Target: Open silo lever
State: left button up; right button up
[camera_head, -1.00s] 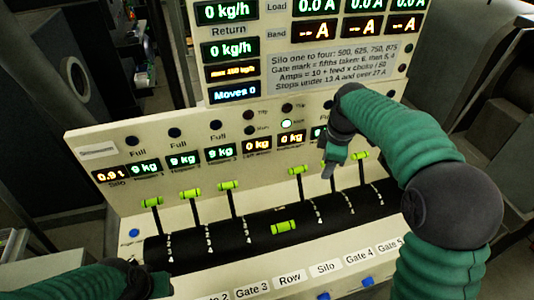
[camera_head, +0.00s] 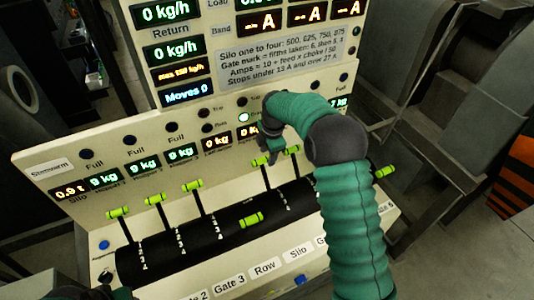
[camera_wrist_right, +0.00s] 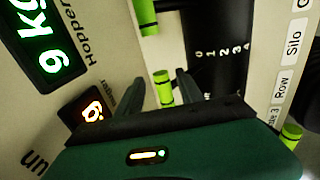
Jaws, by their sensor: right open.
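A row of levers with lime-green handles rises from a black slotted drum (camera_head: 225,237) on the cream console. Three lever handles stand at the left, one of them a green handle (camera_head: 192,186). Another green handle (camera_head: 262,160) is right beside my right gripper (camera_head: 274,152), which is open. In the right wrist view, a green handle (camera_wrist_right: 162,87) shows between the open fingers; contact cannot be told. A lower green handle (camera_head: 252,219) lies near the drum's middle. I cannot tell which lever is the silo's. My left gripper (camera_head: 108,292) is barely visible at the bottom edge.
A display panel (camera_head: 280,52) stands above the console. A "Silo" key label (camera_head: 298,252) is on the front edge, with a blue button (camera_head: 300,280) below. A green handle (camera_head: 385,171) sticks out right of my right arm. Metal machinery stands at the right.

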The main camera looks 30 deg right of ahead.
jog(key=shift+d+f, duration=0.1)
jog(key=shift+f, duration=0.55)
jog(key=shift+a, duration=0.7)
jog(key=shift+c, duration=0.2)
jog(key=shift+a, duration=0.1)
jog(key=c, duration=0.5)
jog(key=shift+d+r, duration=0.2)
jog(key=shift+d, duration=0.05)
grip_shut()
jog(key=shift+d, duration=0.1)
